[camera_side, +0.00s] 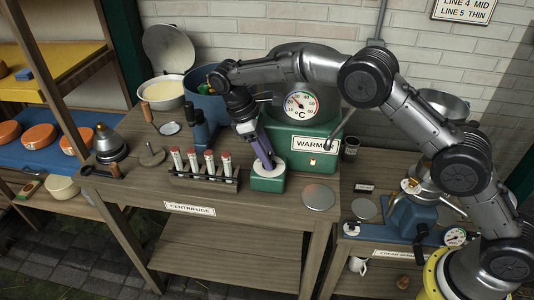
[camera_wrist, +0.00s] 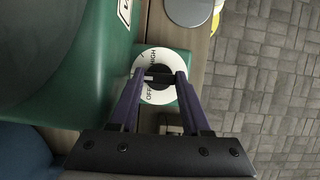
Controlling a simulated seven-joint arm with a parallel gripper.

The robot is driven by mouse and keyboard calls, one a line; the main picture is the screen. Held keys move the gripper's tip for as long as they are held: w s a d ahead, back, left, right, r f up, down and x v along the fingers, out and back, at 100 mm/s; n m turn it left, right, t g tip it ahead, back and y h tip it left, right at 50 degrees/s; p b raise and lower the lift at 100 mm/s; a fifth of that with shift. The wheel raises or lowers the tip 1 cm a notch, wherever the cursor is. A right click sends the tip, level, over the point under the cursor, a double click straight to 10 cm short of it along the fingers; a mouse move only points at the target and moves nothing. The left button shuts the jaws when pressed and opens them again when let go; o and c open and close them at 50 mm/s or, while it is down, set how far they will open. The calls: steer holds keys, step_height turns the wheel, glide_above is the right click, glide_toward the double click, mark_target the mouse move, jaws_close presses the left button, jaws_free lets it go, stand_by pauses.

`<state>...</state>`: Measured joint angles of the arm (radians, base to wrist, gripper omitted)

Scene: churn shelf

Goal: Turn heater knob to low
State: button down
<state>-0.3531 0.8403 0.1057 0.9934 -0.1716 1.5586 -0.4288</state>
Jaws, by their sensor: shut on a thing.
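The green heater (camera_side: 305,150) stands at the back of the wooden table, with a "WARM" sign partly readable. A small green block (camera_side: 268,183) at its front carries a white round dial (camera_side: 279,171). The wrist view shows the dial (camera_wrist: 146,61) with the words HIGH and OFF; the other marks are covered. A dark knob (camera_wrist: 159,75) sits in the dial's middle. My gripper (camera_wrist: 161,78) points down at the dial, its two purple fingers shut on the knob from both sides. My gripper also shows in the side view (camera_side: 266,163). The knob's exact pointing direction is hard to tell.
A round °C gauge (camera_side: 301,105) sits above the heater's sign. A rack of red-capped tubes (camera_side: 203,170) stands close to the left of the dial block. A flat grey disc (camera_side: 319,197) lies to its right. The table's front edge is close below.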

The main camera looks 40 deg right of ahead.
stand_by(0.3)
steer(key=shift+c, duration=1.8)
jaws_free()
